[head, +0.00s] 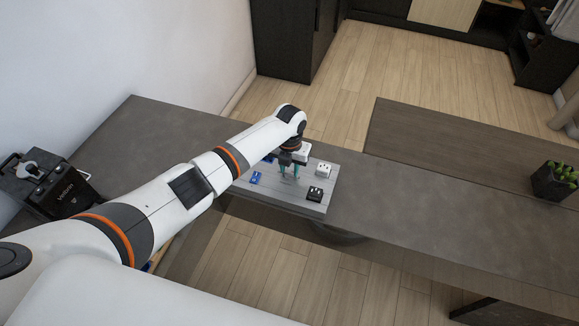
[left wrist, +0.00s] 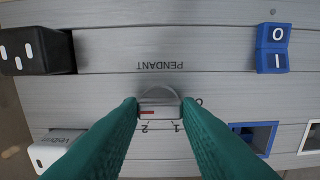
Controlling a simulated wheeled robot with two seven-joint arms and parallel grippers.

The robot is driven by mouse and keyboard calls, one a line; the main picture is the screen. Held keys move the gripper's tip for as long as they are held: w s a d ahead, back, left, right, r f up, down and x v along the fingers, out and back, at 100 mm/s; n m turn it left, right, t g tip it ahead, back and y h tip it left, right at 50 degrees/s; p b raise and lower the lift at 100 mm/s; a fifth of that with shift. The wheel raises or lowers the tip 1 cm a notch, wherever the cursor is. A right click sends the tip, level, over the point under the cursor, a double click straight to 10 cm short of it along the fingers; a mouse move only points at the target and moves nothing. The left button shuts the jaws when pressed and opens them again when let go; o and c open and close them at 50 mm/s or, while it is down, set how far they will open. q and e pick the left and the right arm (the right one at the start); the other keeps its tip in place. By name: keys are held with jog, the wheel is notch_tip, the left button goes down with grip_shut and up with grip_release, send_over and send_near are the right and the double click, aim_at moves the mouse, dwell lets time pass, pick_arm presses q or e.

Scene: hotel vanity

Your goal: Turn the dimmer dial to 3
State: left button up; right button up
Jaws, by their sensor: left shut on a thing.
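The dimmer dial (left wrist: 158,94) is a round grey knob with a raised bar across it, below the upside-down word PENDANT in the left wrist view. A red mark lies on the left part of the bar. The numbers 0, 1 and 2 show around the dial; no 3 is visible, and the left finger covers the area where the mark points. My left gripper (left wrist: 159,112) has its teal fingers on both sides of the bar, shut on the dial. In the head view the left gripper (head: 288,172) reaches down to the grey panel (head: 272,192), hiding the dial. My right gripper is out of view.
A blue 0/1 rocker switch (left wrist: 272,48), a black block (left wrist: 36,50) and a white block (left wrist: 48,151) surround the dial. The panel lies on a dark counter (head: 420,190). A black case (head: 70,197) stands left, a potted plant (head: 554,184) far right. The counter between panel and plant is clear.

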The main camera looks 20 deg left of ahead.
aim_at(290, 171)
pick_arm(q)
jog(key=o, duration=1)
notch_tip(290, 171, up, 12)
jog(key=shift+r+b, duration=0.1)
jog(key=shift+b, duration=0.4)
